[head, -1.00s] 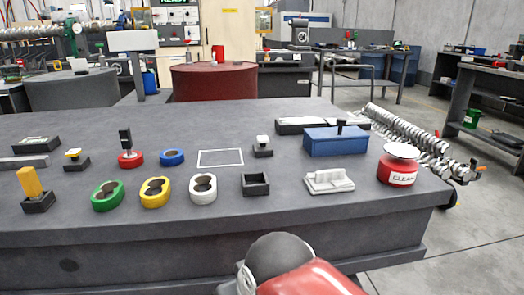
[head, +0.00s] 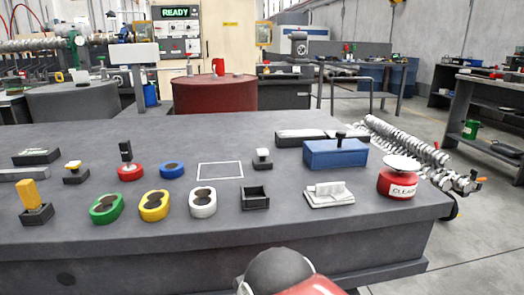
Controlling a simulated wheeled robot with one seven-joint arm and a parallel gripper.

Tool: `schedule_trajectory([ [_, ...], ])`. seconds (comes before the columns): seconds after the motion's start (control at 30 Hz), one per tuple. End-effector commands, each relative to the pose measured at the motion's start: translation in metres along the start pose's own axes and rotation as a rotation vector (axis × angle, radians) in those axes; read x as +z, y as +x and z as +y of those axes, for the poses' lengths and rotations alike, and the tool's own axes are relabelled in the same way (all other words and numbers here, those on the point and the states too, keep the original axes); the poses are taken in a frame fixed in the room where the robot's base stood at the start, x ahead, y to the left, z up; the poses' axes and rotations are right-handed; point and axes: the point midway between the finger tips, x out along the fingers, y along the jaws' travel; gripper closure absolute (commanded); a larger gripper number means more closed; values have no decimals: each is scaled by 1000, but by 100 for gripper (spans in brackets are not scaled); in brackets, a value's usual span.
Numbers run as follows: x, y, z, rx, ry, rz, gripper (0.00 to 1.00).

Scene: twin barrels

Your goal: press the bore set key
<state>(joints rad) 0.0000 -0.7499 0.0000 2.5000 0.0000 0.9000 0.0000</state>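No thing in view carries a readable bore set label, so I cannot tell which is the bore set key. A control panel (head: 178,38) with a green READY display (head: 175,12) and small buttons stands at the back, too small to read. On the table, a black block with a white top (head: 262,158), a similar one with a yellow and white top (head: 75,171) and a yellow post in a black base (head: 33,200) stand apart. My gripper is out of view; only a red and grey part of my arm shows at the bottom.
The dark table (head: 230,233) holds green (head: 106,220), yellow (head: 153,217) and white (head: 202,212) two-hole pieces, an open black box (head: 255,205), a blue box (head: 335,154) and a red CLEAN tin (head: 397,186). A red drum (head: 214,96) stands behind.

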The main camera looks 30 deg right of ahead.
Motion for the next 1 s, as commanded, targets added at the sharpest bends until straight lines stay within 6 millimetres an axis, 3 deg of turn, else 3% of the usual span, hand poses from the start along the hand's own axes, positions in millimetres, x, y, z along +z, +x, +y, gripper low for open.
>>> schedule_trajectory([
  [0.03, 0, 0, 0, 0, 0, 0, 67],
  [0.3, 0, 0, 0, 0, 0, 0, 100],
  [1.0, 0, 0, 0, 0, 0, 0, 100],
])
